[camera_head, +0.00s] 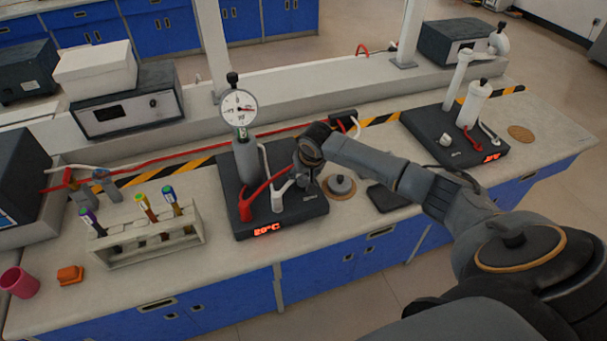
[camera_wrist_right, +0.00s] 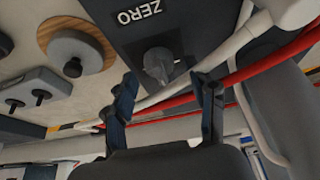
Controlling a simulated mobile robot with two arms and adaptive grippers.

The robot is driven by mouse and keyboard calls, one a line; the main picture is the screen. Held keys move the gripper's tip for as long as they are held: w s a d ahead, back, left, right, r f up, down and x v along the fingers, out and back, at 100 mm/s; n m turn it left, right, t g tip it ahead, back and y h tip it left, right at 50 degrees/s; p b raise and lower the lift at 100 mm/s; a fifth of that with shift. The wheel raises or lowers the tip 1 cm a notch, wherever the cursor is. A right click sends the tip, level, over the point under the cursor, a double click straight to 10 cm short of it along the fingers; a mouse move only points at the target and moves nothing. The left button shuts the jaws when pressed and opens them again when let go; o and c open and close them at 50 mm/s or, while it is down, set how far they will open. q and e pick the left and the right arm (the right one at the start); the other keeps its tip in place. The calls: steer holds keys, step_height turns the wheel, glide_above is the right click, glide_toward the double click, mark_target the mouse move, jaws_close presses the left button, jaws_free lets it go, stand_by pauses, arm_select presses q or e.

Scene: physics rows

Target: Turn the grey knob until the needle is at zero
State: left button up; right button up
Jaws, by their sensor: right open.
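The grey knob (camera_wrist_right: 158,62) sits on a dark panel beside the word ZERO (camera_wrist_right: 138,11) in the right wrist view. In the head view my right gripper hides most of it. My right gripper (camera_wrist_right: 167,86) is open, with one finger on each side of the knob's near end; I cannot tell whether they touch it. My right gripper (camera_head: 308,182) is over the right part of the black instrument base (camera_head: 240,217) in the head view. The round white dial (camera_head: 238,106) stands above the grey cylinder (camera_head: 247,160). Its needle is too small to read surely. My left gripper is out of view.
Red and white hoses run close to the knob. A round grey knobbed piece (camera_head: 341,186) on a wooden disc and a dark flat pad (camera_head: 388,197) lie to the right. A tube rack (camera_head: 150,250) stands at the left. A second instrument (camera_head: 430,127) stands further right.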

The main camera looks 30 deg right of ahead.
steer(key=shift+w+f, duration=0.2)
steer(key=shift+f, duration=0.2)
steer(key=shift+c, duration=0.2)
steer(key=c, duration=1.1)
